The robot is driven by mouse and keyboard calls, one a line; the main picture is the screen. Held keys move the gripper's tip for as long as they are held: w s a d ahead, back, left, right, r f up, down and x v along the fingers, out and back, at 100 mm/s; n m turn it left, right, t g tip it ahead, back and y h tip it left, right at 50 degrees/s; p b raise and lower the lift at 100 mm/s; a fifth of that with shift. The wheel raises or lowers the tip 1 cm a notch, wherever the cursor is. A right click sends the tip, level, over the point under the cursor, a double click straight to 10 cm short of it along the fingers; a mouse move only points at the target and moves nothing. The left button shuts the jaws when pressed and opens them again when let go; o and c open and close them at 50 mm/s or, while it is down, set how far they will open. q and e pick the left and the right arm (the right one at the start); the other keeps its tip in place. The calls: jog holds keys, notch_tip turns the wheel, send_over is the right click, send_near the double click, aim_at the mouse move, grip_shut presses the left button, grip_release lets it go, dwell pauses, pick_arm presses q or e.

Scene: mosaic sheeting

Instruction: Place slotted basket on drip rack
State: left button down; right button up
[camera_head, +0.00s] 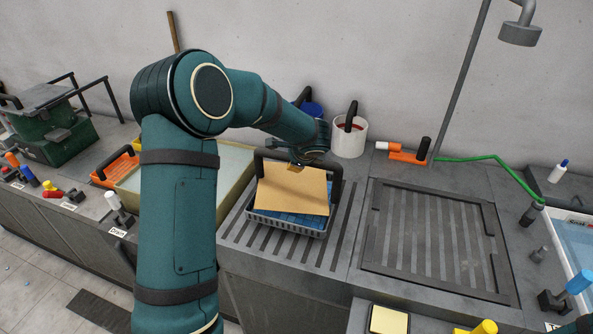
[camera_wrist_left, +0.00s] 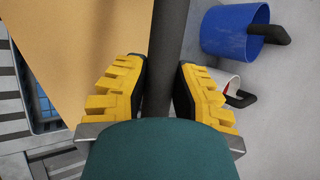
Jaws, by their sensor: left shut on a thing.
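The slotted basket (camera_head: 290,227) is grey, with a dark handle (camera_head: 337,185). It holds something blue (camera_head: 290,217), partly covered by a tan sheet (camera_head: 293,190). My left gripper (camera_head: 296,167) is above the back of the basket, shut on its dark handle bar. The wrist view shows the bar (camera_wrist_left: 167,50) between the yellow finger pads (camera_wrist_left: 158,75). The basket is over the slatted drip rack (camera_head: 245,236), roughly level; I cannot tell whether it rests fully on it. My right gripper is not in view.
A framed slatted panel (camera_head: 430,240) lies clear to the right. A white bucket (camera_head: 350,137) and a blue one (camera_wrist_left: 236,30) stand behind. A tub of pale liquid (camera_head: 240,185) is left. An orange tool (camera_head: 408,156) and green hose (camera_head: 470,157) lie behind the panel.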

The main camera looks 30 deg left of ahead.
pick_arm(q)
notch_tip(320, 180, down, 3)
jog(key=shift+f, duration=0.1)
jog(key=shift+f+b, duration=0.1)
jog(key=shift+b, duration=0.25)
jog(key=c, duration=0.9)
grip_release()
jog(key=shift+f, duration=0.1)
jog(key=v, duration=1.2)
jog(key=shift+p, duration=0.4)
